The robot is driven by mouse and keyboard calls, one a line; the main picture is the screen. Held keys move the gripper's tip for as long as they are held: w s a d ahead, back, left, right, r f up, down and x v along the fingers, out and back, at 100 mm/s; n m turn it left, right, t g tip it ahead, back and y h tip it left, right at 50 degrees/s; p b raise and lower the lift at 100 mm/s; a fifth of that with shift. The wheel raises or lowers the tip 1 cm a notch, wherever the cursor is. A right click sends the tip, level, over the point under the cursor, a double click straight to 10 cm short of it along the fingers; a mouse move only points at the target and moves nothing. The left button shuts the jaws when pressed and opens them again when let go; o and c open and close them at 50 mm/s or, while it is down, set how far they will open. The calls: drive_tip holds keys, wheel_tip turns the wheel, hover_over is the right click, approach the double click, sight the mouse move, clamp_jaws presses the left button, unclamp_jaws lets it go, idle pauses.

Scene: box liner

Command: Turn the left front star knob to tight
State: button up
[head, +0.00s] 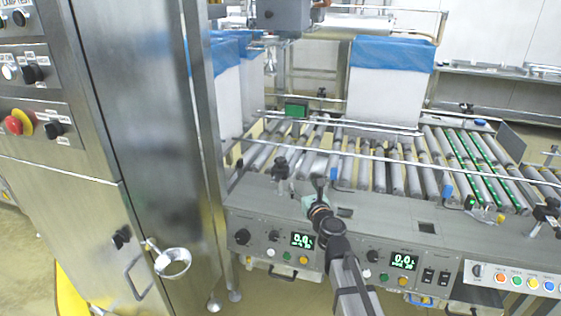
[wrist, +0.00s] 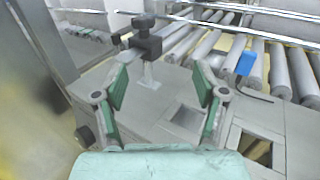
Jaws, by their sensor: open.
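The left front star knob (head: 281,168) is dark and stands on a small post at the left front of the conveyor frame. In the wrist view the knob (wrist: 146,42) shows as a black block on a clamp, beyond my fingertips and slightly left of centre. My gripper (head: 313,192) is to the right of the knob in the head view, above the front panel. In the wrist view my gripper (wrist: 157,78) has its green-padded fingers spread wide, with nothing between them. The knob is apart from both fingers. Its tight or loose state cannot be told.
Guide rails (head: 345,156) cross above the rollers (head: 400,172) behind the knob. A green box (head: 296,108) sits behind it. A blue-lined white carton (head: 388,90) stands farther back. A steel cabinet (head: 150,130) stands at left. Another dark clamp knob (head: 541,211) is at far right.

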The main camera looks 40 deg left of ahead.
sight(282, 164)
drive_tip(key=shift+n+g+y, duration=0.3)
drive_tip(key=shift+n+g, duration=0.1)
drive_tip(key=shift+g, duration=0.1)
drive_tip(key=x, duration=0.6)
drive_tip(key=s+x, duration=0.1)
drive_tip(key=x, duration=0.4)
drive_tip(key=a+x, duration=0.1)
drive_tip(key=x, duration=0.5)
drive_tip(key=shift+s+a+r, duration=0.1)
drive_tip(key=shift+s+a, duration=0.05)
drive_tip(key=shift+a, duration=0.1)
drive_tip(key=shift+c, duration=0.3)
drive_tip(key=c, duration=1.1)
